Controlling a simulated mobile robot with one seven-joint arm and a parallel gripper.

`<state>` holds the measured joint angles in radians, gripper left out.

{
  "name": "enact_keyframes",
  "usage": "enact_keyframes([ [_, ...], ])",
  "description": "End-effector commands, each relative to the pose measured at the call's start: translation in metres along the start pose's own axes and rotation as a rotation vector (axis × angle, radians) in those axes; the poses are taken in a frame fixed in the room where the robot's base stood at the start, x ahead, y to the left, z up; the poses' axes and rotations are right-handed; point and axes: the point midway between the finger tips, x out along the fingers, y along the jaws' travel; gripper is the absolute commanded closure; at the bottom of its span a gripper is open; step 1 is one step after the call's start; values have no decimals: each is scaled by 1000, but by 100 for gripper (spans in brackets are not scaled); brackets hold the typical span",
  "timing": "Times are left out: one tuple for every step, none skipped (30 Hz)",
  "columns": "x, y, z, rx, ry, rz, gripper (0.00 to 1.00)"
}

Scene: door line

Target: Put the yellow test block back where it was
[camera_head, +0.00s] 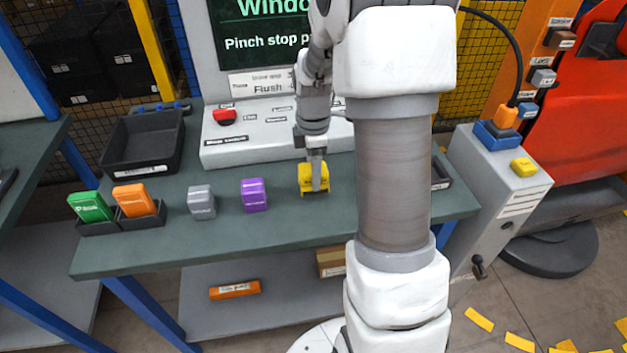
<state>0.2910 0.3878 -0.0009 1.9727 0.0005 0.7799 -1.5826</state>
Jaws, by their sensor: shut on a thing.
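The yellow test block (306,184) is at the middle of the green-grey bench top (226,234), to the right of the purple block. My gripper (317,180) points down from above and is shut on it; one finger covers part of its front face. I cannot tell whether the block touches the bench or hangs just above it. A purple block (254,196) and a grey block (201,203) stand on the bench to the left. A green block (90,206) and an orange block (138,200) stand in black holders (97,229) at the far left.
A black tray (141,171) is at the back left. A grey sloped panel (258,152) with a red button (225,117) stands behind the blocks. My arm hides the bench's right part. A small yellow piece (523,167) lies on the grey cabinet (497,181) at right.

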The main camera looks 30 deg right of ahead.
Motion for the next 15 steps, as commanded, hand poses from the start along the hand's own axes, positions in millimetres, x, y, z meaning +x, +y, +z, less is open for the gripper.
enact_keyframes([
  [9, -1, 0, 0, 0, -3, 100],
  [14, -1, 0, 0, 0, -4, 100],
  [21, -1, 0, 0, 0, -3, 100],
  [25, -1, 0, 0, 0, -4, 100],
  [28, -1, 0, 0, 0, -3, 100],
  [31, 0, 0, 1, 0, -2, 100],
  [32, 0, 0, 1, 0, -1, 100],
  [32, 0, 0, 1, 0, -1, 100],
  [32, 0, 0, 1, 0, 0, 100],
  [32, 0, 0, 1, 0, 0, 100],
  [31, 0, 0, 1, 0, 0, 100],
  [31, 0, 0, 0, 0, 0, 100],
  [31, 0, 0, 0, 0, 0, 100],
  [32, 0, 0, 0, 0, 0, 100],
  [33, 0, 0, 0, 0, 0, 100],
])
